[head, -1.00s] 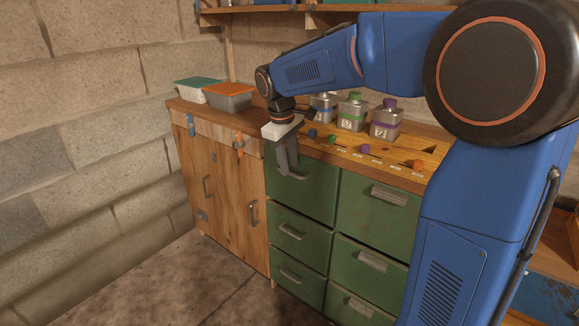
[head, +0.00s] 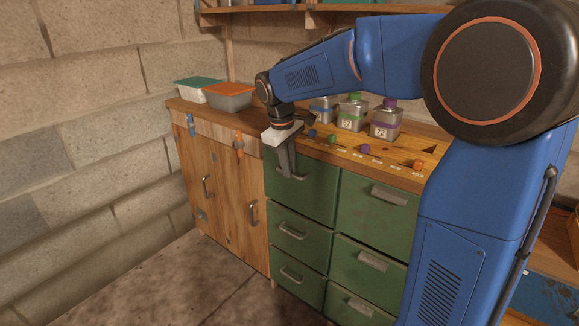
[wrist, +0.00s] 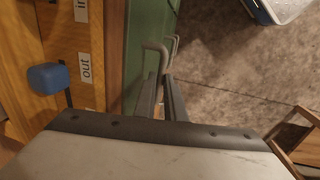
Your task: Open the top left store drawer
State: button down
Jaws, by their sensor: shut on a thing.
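The top left store drawer (head: 318,193) is a green front in the upper left of the green drawer block. It looks closed, flush with the fronts around it. Its grey bar handle (wrist: 156,48) shows in the wrist view, running down between my fingers. My gripper (head: 287,172) reaches down in front of the drawer and is shut on this handle. In the wrist view my gripper's two dark fingers (wrist: 163,98) sit close together around the handle's near part. The fingers hide part of the handle in the head view.
Above the drawers is a wooden panel with coloured knobs, including a blue one (wrist: 48,79), and labelled bottles (head: 385,121). Green drawers lie below and right (head: 378,215). Wooden cupboard doors (head: 226,195) stand left. The floor in front (head: 170,285) is clear.

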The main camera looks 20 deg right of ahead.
jog(key=s+a, duration=0.6)
jog(key=a, duration=0.3)
jog(key=s+a, duration=0.7)
jog(key=a, duration=0.2)
jog(key=shift+s+a, duration=0.25)
jog(key=shift+a, duration=0.05)
jog(key=c, duration=1.8)
grip_release()
jog(key=a+r, duration=0.1)
jog(key=r, duration=0.4)
jog(key=s+r, duration=0.1)
jog(key=r, duration=0.5)
jog(key=s+a+r, duration=0.1)
jog(key=r, duration=0.5)
jog(key=shift+a+r, duration=0.1)
jog(key=shift+a, duration=0.2)
